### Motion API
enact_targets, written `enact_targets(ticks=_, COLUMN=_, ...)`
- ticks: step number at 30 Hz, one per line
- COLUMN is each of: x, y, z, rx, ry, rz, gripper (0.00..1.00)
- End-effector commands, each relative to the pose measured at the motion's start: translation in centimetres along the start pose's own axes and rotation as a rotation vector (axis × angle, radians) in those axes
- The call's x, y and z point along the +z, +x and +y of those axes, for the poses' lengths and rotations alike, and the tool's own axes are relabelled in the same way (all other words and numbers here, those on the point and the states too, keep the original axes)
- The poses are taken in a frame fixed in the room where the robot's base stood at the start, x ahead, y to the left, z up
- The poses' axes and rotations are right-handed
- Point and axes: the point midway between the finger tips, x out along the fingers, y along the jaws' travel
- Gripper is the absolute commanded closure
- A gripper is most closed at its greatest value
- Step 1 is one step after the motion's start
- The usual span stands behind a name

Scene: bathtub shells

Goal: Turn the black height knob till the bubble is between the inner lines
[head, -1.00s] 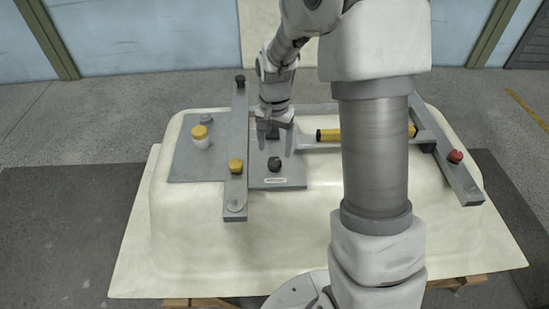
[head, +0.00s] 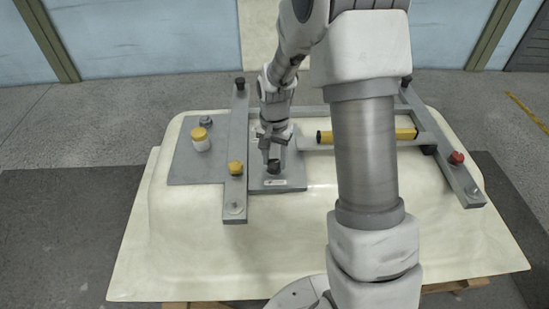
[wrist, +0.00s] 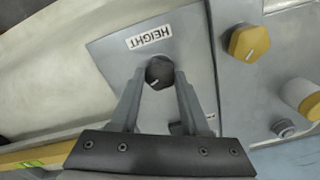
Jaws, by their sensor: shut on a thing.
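The black height knob (wrist: 159,72) sits on a grey plate beside a white label reading HEIGHT (wrist: 150,38). It has a pale pointer line on top. In the head view the knob (head: 273,166) is partly covered by my gripper (head: 272,155). In the wrist view my gripper (wrist: 160,82) has one finger on each side of the knob and is shut on it. A yellow spirit level (head: 405,134) lies on the crossbar, partly hidden by my arm. Its green vial (wrist: 32,163) shows at the wrist view's lower left; the bubble cannot be made out.
A yellow knob (head: 235,168) sits on the left grey bar, close to my gripper. A white jar with a yellow lid (head: 200,140) stands farther left. A red knob (head: 456,157) is on the right bar. The cream tub shell (head: 270,250) is clear in front.

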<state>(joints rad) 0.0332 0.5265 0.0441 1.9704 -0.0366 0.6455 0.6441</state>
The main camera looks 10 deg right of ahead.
Motion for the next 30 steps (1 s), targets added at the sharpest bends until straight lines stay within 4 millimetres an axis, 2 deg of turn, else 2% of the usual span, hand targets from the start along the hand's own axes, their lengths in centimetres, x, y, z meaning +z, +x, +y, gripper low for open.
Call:
enact_targets(ticks=1, x=-0.01, y=-0.02, z=0.0, rx=0.0, ry=0.0, rz=0.0, gripper=0.91)
enact_targets(ticks=3, x=-0.01, y=-0.03, z=0.0, rx=0.0, ry=0.0, rz=0.0, gripper=1.0)
enact_targets(ticks=8, x=-0.02, y=-0.05, z=0.01, rx=0.0, ry=-0.018, rz=0.0, gripper=1.0)
enact_targets(ticks=19, x=-0.01, y=-0.06, z=0.01, rx=0.0, ry=-0.266, rz=0.0, gripper=1.0)
enact_targets(ticks=29, x=-0.02, y=-0.06, z=0.0, rx=0.0, ry=-0.281, rz=0.0, gripper=1.0)
enact_targets(ticks=30, x=-0.02, y=-0.06, z=0.0, rx=0.0, ry=-0.28, rz=0.0, gripper=0.47)
